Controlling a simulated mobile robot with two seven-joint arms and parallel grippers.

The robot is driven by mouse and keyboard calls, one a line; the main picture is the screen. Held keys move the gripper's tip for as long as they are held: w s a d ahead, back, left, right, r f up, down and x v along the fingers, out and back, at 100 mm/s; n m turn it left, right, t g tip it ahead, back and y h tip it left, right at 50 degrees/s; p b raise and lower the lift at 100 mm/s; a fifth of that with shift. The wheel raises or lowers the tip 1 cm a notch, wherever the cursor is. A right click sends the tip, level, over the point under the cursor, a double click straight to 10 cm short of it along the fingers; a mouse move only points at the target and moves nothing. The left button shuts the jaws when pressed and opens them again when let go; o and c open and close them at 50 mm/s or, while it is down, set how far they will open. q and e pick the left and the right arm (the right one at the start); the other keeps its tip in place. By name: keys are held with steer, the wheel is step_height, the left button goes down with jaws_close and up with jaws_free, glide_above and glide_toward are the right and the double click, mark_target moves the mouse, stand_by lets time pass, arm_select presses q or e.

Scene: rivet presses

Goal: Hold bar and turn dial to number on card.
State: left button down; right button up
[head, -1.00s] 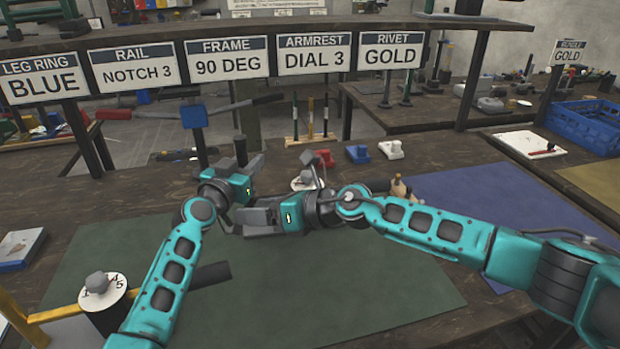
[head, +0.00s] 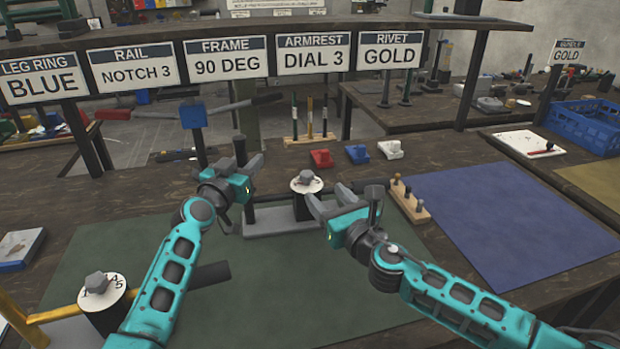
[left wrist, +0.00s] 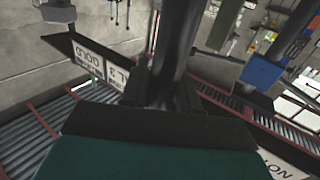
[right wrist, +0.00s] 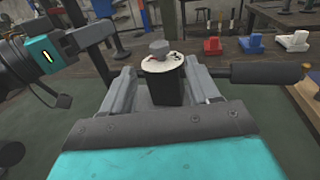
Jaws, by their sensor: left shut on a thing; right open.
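The card (head: 314,53) reads "ARMREST DIAL 3". A dial (head: 306,182) with a white face and grey knob tops a black cylinder on a grey base (head: 285,222); its numbers are too small to read. A dark horizontal bar (right wrist: 255,74) runs out from the cylinder. My right gripper (head: 328,199) is open in front of the dial. In the right wrist view its fingers (right wrist: 162,82) flank the cylinder, with no clear contact.
A second dial (head: 103,291) with a yellow bar stands at the lower left. Red, blue and white blocks (head: 357,154) and a wooden peg holder (head: 410,200) sit behind and right. A blue mat (head: 510,215) lies clear on the right.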

mark_target(310, 178)
steer(key=x, duration=0.8)
steer(key=shift+w+a, duration=0.1)
steer(key=shift+c, duration=0.3)
steer(key=c, duration=1)
